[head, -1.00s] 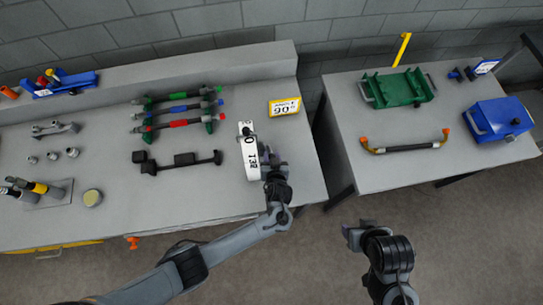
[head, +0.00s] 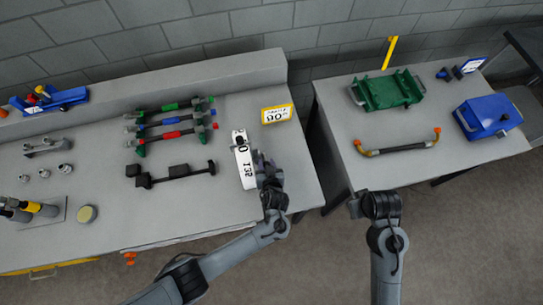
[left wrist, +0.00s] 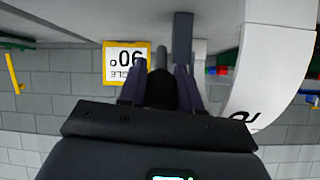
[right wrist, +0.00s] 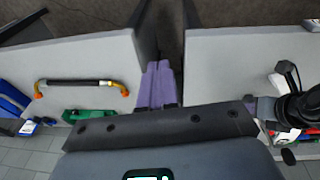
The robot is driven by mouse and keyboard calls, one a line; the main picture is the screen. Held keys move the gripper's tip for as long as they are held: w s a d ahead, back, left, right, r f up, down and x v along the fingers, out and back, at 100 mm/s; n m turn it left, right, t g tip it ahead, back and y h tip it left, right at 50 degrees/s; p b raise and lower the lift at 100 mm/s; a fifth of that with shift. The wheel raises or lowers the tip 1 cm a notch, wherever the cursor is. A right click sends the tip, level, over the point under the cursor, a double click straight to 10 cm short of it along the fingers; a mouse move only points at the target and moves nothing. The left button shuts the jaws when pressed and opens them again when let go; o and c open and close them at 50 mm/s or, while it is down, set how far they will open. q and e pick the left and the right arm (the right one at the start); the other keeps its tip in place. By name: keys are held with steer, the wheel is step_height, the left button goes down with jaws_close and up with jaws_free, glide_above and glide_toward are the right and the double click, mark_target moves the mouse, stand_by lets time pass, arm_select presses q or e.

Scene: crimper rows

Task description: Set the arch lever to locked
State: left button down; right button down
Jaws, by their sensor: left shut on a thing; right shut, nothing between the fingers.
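The white arch (head: 245,166) with black lettering stands near the right end of the left bench, and its curved side also shows large at the right of the left wrist view (left wrist: 275,62). My left gripper (head: 266,172) is right beside the arch, on its right side. In the left wrist view its fingers (left wrist: 160,88) are shut on a black lever grip (left wrist: 160,90). A dark grey bar (left wrist: 182,38) shows just beyond. The lever's far end and pivot are hidden. My right gripper (head: 356,207) is shut and empty, in front of the gap between the benches; it also shows in the right wrist view (right wrist: 160,82).
A yellow-framed sign (head: 277,114) stands behind the arch. Left of it are a black bar fixture (head: 178,173) and a rack of coloured rods (head: 172,122). The right bench (head: 430,160) holds a green tray (head: 387,92), a blue box (head: 488,117) and a curved handle (head: 398,150).

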arm_select(q)
steer(key=shift+s+a+f, duration=0.1)
steer(key=shift+f, duration=0.05)
arm_select(e)
steer(key=w+a+f+n+g+y, duration=0.1)
steer(key=w+a+n, duration=0.15)
steer(key=w, duration=0.45)
steer(key=w+a+f+n+g+y, duration=0.1)
steer(key=w+a+f+n, duration=0.15)
steer(key=w, duration=0.35)
steer(key=w+a+r+n+g+y, duration=0.2)
steer(key=w+a+r+n, duration=0.25)
steer(key=a, duration=0.35)
steer(key=w+a+r+n+g+y, duration=0.1)
steer(key=w+a+r+n, duration=0.35)
steer(key=a, duration=0.45)
arm_select(q)
steer(key=shift+f, duration=0.1)
arm_select(e)
glide_toward(267, 163)
steer(key=shift+n, duration=0.3)
steer(key=x, duration=0.5)
steer(key=shift+w+f, duration=0.2)
steer(key=shift+w, duration=0.1)
steer(key=shift+s+a+f, duration=0.15)
steer(key=shift+s+f, duration=0.25)
steer(key=shift+f, duration=0.1)
